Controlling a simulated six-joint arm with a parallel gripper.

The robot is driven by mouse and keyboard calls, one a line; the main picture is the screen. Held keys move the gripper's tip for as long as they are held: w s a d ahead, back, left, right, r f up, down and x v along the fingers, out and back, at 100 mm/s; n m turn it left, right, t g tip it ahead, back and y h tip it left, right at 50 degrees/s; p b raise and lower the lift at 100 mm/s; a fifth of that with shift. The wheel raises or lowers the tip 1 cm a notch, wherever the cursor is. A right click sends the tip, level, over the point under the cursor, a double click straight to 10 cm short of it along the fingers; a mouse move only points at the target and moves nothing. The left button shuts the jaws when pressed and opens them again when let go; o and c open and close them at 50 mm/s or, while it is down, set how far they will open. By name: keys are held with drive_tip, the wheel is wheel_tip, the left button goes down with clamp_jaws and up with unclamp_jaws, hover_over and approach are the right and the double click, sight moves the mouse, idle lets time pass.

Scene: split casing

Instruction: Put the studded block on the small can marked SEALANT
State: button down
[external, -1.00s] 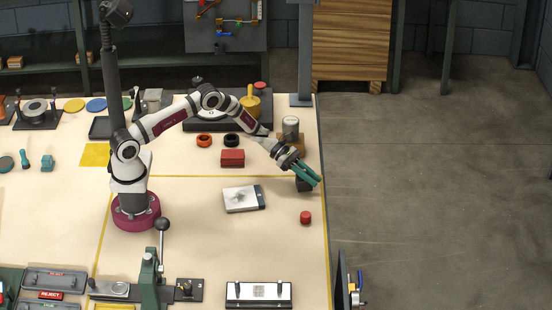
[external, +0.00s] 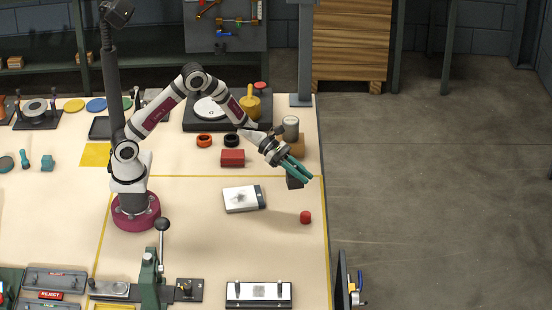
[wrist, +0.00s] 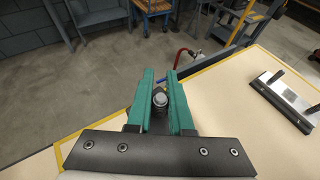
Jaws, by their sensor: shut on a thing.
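My gripper (external: 303,174) has green fingers and is shut on the dark studded block (external: 294,182). In the wrist view a round grey stud of the block (wrist: 160,99) shows between the green fingers (wrist: 160,88); the fingers hide much of the block. The block appears to be held above the right part of the table. A grey can (external: 290,127) stands upright on a brown block behind my gripper. A small red cylinder (external: 305,217) stands in front of my gripper. No SEALANT lettering is readable on either.
A red box (external: 232,158), an orange ring (external: 204,140) and a black ring (external: 231,140) lie left of the brown block (external: 297,146). A white-topped case (external: 241,199) lies front left of my gripper. The table's right edge is close by.

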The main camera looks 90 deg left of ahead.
drive_tip(key=a+r+n+t+y, duration=0.1)
drive_tip(key=a+r+n+y, duration=0.3)
drive_tip(key=a+r, duration=0.45)
drive_tip(key=a+r+n+t+y, duration=0.2)
drive_tip(key=a+r+n+y, duration=0.3)
drive_tip(key=a, duration=0.7)
drive_tip(key=a+f, duration=0.3)
drive_tip(key=a, duration=0.1)
drive_tip(key=a+f+m+h, duration=0.1)
drive_tip(key=a+f, duration=0.2)
drive_tip(key=a+f+m, duration=0.1)
drive_tip(key=a+f, duration=0.2)
drive_tip(key=a, duration=0.1)
drive_tip(key=shift+s+a, duration=0.1)
drive_tip(key=shift+a, duration=0.25)
drive_tip(key=shift+f, duration=0.45)
drive_tip(key=shift+f, duration=0.1)
drive_tip(key=c, duration=0.8)
unclamp_jaws()
drive_tip(key=shift+f, duration=0.1)
